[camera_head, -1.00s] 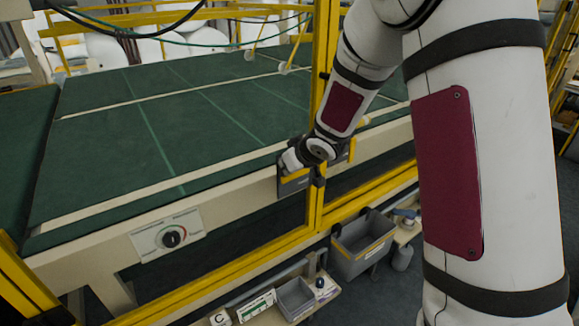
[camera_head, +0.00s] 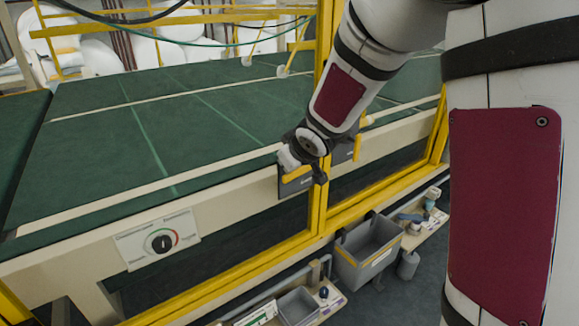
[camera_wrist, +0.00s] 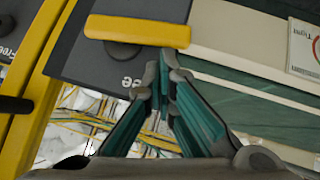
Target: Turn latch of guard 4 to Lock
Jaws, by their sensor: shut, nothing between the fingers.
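A dark grey latch plate (camera_head: 292,188) with a yellow handle (camera_head: 297,172) sits on the cream rail, left of the yellow post. In the wrist view the yellow handle (camera_wrist: 137,30) lies across the picture on its dark plate (camera_wrist: 80,58), above an upside-down "Free" label. My gripper (camera_wrist: 168,62) is shut and empty, its fingertips just below the handle's right end; I cannot tell whether they touch it. No guard number is readable.
A second latch plate with a yellow handle (camera_head: 358,146) is right of the yellow post (camera_head: 319,205). A dial panel (camera_head: 158,240) is on the rail at left. A grey bin (camera_head: 365,250) and small shelf items stand below. The green table (camera_head: 190,125) stretches behind.

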